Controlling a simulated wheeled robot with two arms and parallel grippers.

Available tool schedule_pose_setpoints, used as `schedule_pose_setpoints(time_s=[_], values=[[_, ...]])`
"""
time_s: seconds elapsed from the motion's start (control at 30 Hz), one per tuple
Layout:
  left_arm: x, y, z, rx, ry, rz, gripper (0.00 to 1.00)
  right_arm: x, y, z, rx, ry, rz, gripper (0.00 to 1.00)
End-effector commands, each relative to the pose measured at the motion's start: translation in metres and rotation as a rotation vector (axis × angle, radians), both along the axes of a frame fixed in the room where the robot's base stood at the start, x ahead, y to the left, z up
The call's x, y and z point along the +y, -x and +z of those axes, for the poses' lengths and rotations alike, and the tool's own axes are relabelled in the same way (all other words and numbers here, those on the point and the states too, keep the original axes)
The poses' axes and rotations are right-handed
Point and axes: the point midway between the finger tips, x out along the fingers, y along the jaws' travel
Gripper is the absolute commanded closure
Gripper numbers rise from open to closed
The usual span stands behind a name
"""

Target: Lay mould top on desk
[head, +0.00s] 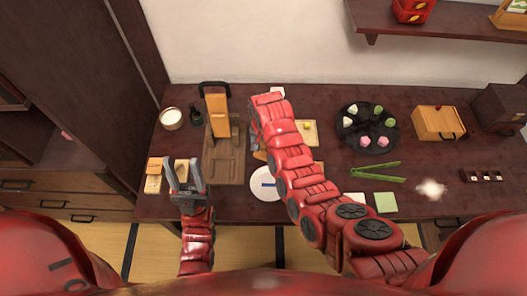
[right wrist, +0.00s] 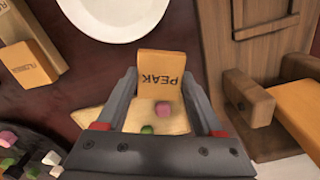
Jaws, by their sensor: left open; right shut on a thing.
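An orange wooden block lettered PEAK (right wrist: 160,68) sits between the fingers of my right gripper (right wrist: 161,80) in the right wrist view. My right gripper is shut on it, above a pale board (right wrist: 112,117). I cannot tell for sure whether this block is the mould top. In the head view my right arm hides most of that gripper. My left gripper (head: 181,160) is open over the front left of the dark desk (head: 240,213), with a small pale block (head: 182,171) showing between its fingers. Its grip is empty.
A wooden press (head: 228,163) with an orange lever stands left of my right gripper. A white plate (head: 258,190) lies in front. A black tray of sweets (head: 345,118), green tongs (head: 375,172) and a wooden box (head: 432,122) are right. A FLOWER block (right wrist: 30,65) lies near the plate.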

Motion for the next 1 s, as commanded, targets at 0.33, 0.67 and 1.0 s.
schedule_pose_setpoints(time_s=[0.33,0.67,1.0], values=[[0.000,0.000,0.014,0.000,0.000,0.000,0.50,0.000,-0.002,-0.021,0.004,0.003,0.001,0.85],[0.000,0.000,0.016,0.000,0.000,0.000,0.50,0.000,-0.001,-0.037,0.004,0.001,0.000,1.00],[0.000,0.000,0.016,0.000,0.000,0.000,0.50,0.000,-0.001,-0.036,0.002,0.000,0.000,0.01]])
